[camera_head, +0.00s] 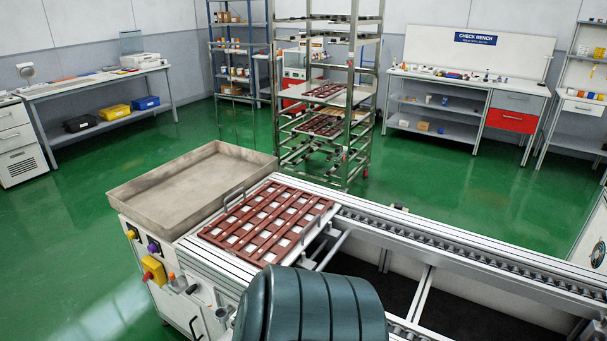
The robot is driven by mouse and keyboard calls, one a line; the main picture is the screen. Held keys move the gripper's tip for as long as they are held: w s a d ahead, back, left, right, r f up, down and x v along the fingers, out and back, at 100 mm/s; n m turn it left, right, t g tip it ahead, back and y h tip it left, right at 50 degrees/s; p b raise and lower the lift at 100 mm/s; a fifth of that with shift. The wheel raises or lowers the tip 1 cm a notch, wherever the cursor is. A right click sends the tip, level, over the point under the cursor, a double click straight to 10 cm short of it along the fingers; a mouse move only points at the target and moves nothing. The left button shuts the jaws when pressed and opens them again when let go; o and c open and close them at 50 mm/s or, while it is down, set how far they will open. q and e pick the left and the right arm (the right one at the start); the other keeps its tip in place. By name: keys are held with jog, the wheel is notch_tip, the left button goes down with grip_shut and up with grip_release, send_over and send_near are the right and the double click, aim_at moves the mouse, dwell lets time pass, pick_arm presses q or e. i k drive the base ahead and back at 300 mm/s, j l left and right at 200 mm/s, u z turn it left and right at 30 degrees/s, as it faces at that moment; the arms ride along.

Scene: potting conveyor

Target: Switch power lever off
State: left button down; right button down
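A yellow box (155,269) with a red handle (148,277) is on the left end panel of the conveyor, below a yellow knob (131,234) and a purple knob (153,249). The red handle looks like the power lever, but no label on it is readable and I cannot tell its position. Neither of my grippers shows in the head view, so whether they are open or shut is hidden.
A brown lattice tray (232,225) with pale squares lies on the conveyor beside an empty beige metal tray (124,196). A dark ribbed rounded shape at the bottom middle hides part of the conveyor. Behind stands a metal rack (349,130). Green floor is clear at left.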

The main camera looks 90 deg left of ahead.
aim_at(148, 276)
jog(key=u, duration=3.95)
jog(key=i+j+z, duration=0.15)
jog(key=j, duration=0.15)
jog(key=i+j+z, duration=0.35)
jog(key=j, duration=0.3)
jog(key=j+z, duration=0.2)
jog(key=j, duration=0.15)
jog(key=i+j+z, duration=0.15)
jog(key=j, duration=0.25)
